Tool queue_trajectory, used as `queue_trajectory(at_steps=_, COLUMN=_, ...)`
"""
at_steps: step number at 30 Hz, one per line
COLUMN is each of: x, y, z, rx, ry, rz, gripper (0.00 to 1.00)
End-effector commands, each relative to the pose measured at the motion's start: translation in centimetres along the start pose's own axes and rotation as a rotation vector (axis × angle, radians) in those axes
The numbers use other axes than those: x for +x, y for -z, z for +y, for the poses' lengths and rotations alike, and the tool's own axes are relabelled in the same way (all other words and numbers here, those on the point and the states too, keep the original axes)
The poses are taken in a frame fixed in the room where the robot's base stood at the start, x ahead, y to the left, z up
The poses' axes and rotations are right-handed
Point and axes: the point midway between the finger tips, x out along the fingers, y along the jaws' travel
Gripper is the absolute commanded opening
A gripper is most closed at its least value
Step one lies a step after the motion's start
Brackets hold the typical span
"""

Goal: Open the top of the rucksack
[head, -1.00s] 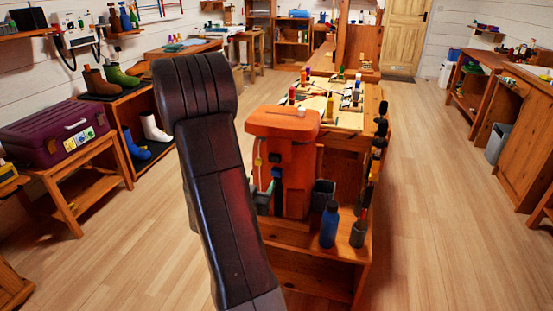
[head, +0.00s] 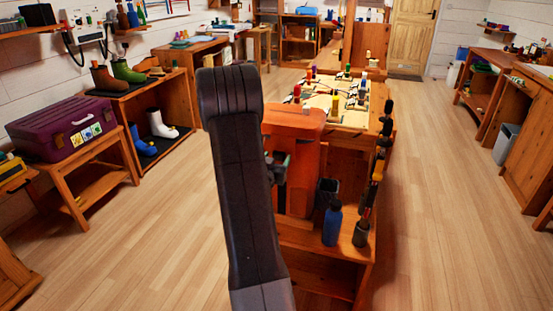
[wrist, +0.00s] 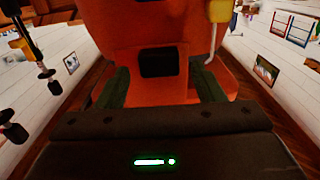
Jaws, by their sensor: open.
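The orange rucksack (head: 308,185) stands upright on the near end of the wooden bench. Its rounded top looks closed. My arm hides its left side in the head view. My gripper (head: 279,168) shows as a dark shape at the rucksack's front, beside my arm. In the wrist view the orange fabric fills the middle, with a black buckle (wrist: 158,62) on it. The two dark fingers of my gripper (wrist: 163,78) are apart, one to each side below the buckle, with nothing held between them. Whether they touch the fabric I cannot tell.
A blue bottle (head: 332,223) and a dark cup (head: 360,234) stand right of the rucksack, near upright black-handled poles (head: 378,170). A dark bin (head: 326,192) is close beside it. A purple case (head: 63,128) is at left. Floor is clear on both sides.

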Motion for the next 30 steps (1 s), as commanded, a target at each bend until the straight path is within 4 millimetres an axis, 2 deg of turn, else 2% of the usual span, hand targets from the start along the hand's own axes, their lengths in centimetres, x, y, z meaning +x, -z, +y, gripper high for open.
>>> queue_trajectory(at_steps=4, x=0.69, y=0.00, z=0.05, rx=0.000, ry=-0.001, rz=0.000, gripper=0.62)
queue_trajectory(at_steps=11, x=0.74, y=0.00, z=0.03, rx=0.000, ry=0.000, rz=-0.001, gripper=0.62)
queue_trajectory(at_steps=14, x=0.73, y=0.00, z=0.03, rx=0.000, ry=0.000, rz=0.000, gripper=0.46)
queue_trajectory(at_steps=21, x=0.71, y=0.01, z=0.02, rx=0.000, ry=0.000, rz=0.000, gripper=0.00)
queue_trajectory(at_steps=30, x=0.68, y=0.74, z=0.04, rx=0.000, ry=-0.001, rz=-0.016, gripper=0.00)
